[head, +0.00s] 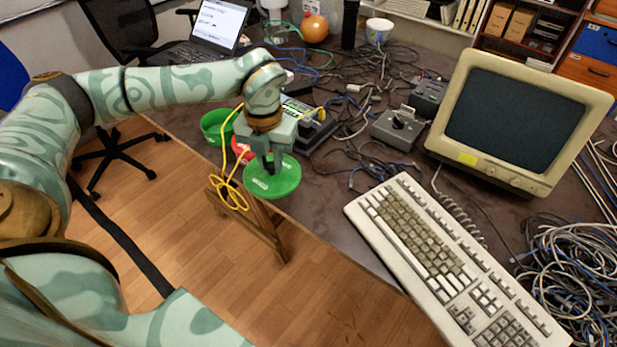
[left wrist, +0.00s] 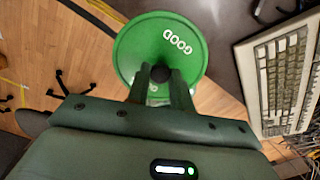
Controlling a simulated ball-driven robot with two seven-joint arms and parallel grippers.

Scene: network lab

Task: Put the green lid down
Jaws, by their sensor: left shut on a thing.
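The green lid (head: 283,183) is a round disc with a dark knob at its middle. My left gripper (head: 268,168) is shut on it from above and holds it near the table's left edge. In the left wrist view the lid (left wrist: 190,38) carries the white word GOOD, and the fingers of my left gripper (left wrist: 161,80) close on the knob. Whether the lid touches the table cannot be told. A green round container (head: 212,128) and a red one (head: 240,148), partly hidden by my gripper, stand behind it. My right gripper is not in view.
A beige keyboard (head: 450,270) and a monitor (head: 515,125) occupy the table's right. Tangled cables and grey boxes (head: 398,128) fill the middle. A yellow cable (head: 229,190) hangs at the left edge. Bare table (head: 330,200) shows between lid and keyboard.

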